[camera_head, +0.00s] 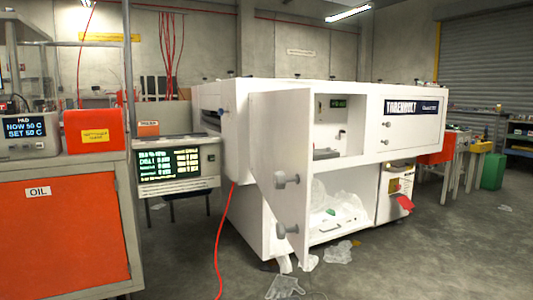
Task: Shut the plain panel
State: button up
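The plain panel (278,130) is a white, unlabelled door on the large white machine (235,135). It stands open, swung out toward me at the machine's left front. Two grey knobs, an upper one (287,180) and a lower one (287,230), sit on its face. To its right the upper bay (335,135) is uncovered and shows a small green display. A second panel (412,125), with a dark label and two small knobs, looks closed at the right. The open panel hides part of the bay. My gripper is not in view.
Crumpled clear film lies in the lower bay (335,210). Film gloves (284,287) lie on the floor. A red hose (220,250) trails left of the machine. An orange-fronted cabinet (60,235) stands at left. The floor at front right is mostly clear.

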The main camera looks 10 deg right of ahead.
aim_at(281, 122)
jog(key=i, duration=0.85)
jog(key=u, duration=0.1)
jog(key=k, duration=1)
jog(key=u, duration=3)
jog(key=i, duration=0.85)
jog(key=z, duration=1.4)
